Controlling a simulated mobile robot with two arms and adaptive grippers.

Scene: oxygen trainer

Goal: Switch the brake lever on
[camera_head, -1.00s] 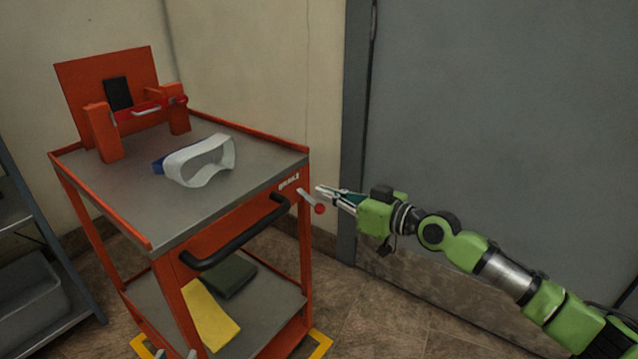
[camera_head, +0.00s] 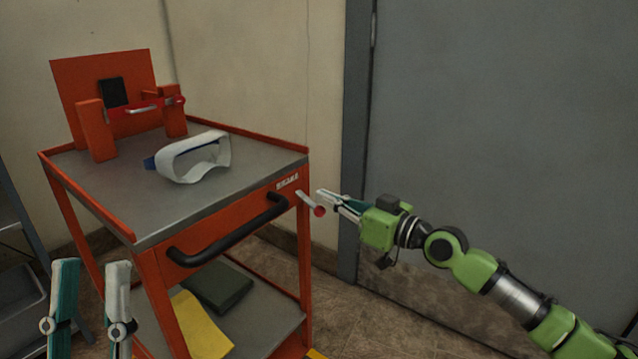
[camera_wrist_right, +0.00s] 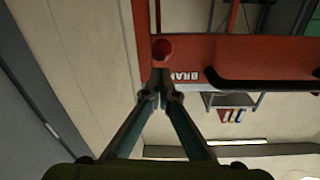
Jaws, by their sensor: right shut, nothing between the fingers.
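The brake lever (camera_head: 308,200) is a short silver bar with a red knob on the cart's front right corner, beside a white label. It slants down to the right. Its red knob (camera_wrist_right: 162,49) also shows in the right wrist view, just beyond the fingertips. My right gripper (camera_head: 329,198) is shut and empty right at the lever; I cannot tell whether it touches. My left gripper (camera_head: 91,268) stands open and empty at the lower left, in front of the cart and far from the lever.
The orange cart (camera_head: 160,231) has a black handle (camera_head: 228,238) across its front. A white headband-like item (camera_head: 195,160) and an orange stand with a red bar (camera_head: 145,106) are on top. A grey door (camera_head: 500,120) is behind my right arm.

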